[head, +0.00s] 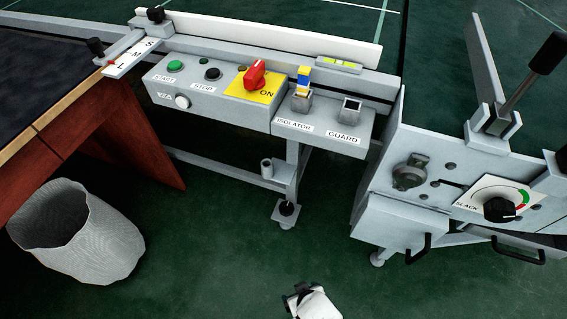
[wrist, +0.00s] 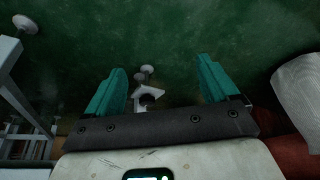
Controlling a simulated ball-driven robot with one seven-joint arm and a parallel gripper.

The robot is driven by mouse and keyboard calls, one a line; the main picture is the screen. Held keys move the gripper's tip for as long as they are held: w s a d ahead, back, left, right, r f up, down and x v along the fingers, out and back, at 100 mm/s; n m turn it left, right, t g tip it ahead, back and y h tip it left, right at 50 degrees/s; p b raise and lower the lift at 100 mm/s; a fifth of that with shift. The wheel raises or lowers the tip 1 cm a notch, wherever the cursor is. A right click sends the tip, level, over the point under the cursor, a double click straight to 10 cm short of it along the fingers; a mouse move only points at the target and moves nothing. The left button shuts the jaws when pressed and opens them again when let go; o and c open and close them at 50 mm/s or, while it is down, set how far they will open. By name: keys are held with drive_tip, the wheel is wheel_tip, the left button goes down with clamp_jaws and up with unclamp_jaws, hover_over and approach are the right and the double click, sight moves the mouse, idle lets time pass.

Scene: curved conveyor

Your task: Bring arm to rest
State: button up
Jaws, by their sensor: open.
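My gripper (wrist: 162,84) shows in the wrist view with its two teal fingers spread apart and nothing between them. It hangs over the green floor, with the foot of a support leg lying beyond the fingers in the picture. In the head view only a small white and dark part of my arm shows at the bottom middle, low over the floor and apart from the conveyor; the fingers cannot be made out there.
A control box (head: 205,97) with a red switch (head: 254,75) is on the conveyor frame. A machine panel (head: 440,150) with a black knob (head: 499,209) stands right. A white bin (head: 92,250) and a wooden desk (head: 95,125) are left. The floor between is clear.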

drive_tip(key=s+d+r+m+g+h, duration=0.1)
drive_tip(key=s+d+r+m, duration=0.2)
drive_tip(key=s+d+r, duration=0.55)
drive_tip(key=s+d+r+m+g+h, duration=0.1)
drive_tip(key=s+d+r+m+g, duration=0.15)
drive_tip(key=d+r, duration=1.1)
wheel_tip(320, 180, up, 24)
drive_tip(key=p, duration=2.5)
drive_tip(key=shift+d+r+t, duration=0.2)
drive_tip(key=shift+r+t, duration=0.05)
drive_tip(key=shift+t, duration=0.1)
drive_tip(key=shift+n, duration=0.25)
